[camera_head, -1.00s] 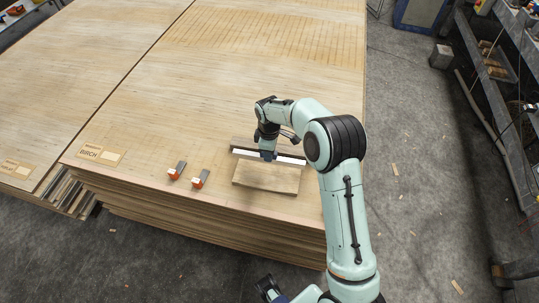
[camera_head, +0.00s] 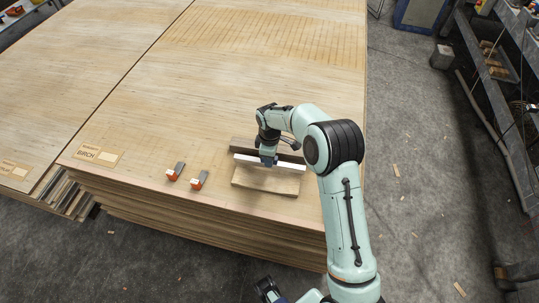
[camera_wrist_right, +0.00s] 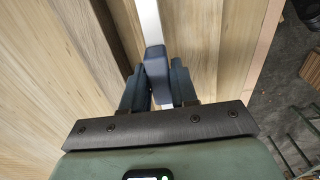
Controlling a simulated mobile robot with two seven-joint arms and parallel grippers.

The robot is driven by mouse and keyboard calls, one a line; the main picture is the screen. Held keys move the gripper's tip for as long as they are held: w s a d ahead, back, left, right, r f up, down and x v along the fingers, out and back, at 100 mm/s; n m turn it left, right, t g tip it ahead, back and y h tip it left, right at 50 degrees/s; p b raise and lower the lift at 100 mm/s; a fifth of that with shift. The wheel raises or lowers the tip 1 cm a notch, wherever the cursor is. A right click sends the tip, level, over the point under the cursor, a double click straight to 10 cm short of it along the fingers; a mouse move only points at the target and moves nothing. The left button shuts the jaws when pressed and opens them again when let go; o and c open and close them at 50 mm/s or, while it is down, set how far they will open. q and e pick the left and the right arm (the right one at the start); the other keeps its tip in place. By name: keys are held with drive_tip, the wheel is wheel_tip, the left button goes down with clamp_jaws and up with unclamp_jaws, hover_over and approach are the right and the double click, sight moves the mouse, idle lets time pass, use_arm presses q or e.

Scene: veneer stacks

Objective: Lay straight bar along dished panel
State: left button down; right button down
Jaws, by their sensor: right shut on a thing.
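My right gripper (camera_head: 267,160) is shut on the blue grip of a straight white bar (camera_head: 287,164). In the right wrist view the blue grip (camera_wrist_right: 157,68) sits between the two dark fingers, and the bar (camera_wrist_right: 147,20) runs away upward. A pale wooden panel (camera_head: 266,181), apparently the dished panel, lies on the veneer stack just in front of the bar. The bar runs roughly along its far edge; I cannot tell whether they touch. A dark end piece, apparently my left gripper (camera_head: 268,288), shows at the bottom edge; its jaws are unclear.
A darker brown strip (camera_head: 242,144) lies behind the bar. Two orange-and-grey blocks (camera_head: 175,171) (camera_head: 199,180) sit left of the panel, with a BIRCH label (camera_head: 98,155) farther left. The stack's top (camera_head: 190,110) is mostly clear. A rack stands at right.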

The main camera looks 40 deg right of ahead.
drive_tip(key=shift+f, duration=0.55)
idle(0.4)
drive_tip(key=c, duration=0.8)
unclamp_jaws()
drive_tip(key=shift+r, duration=0.25)
wheel_tip(320, 180, up, 13)
drive_tip(key=shift+p, duration=0.55)
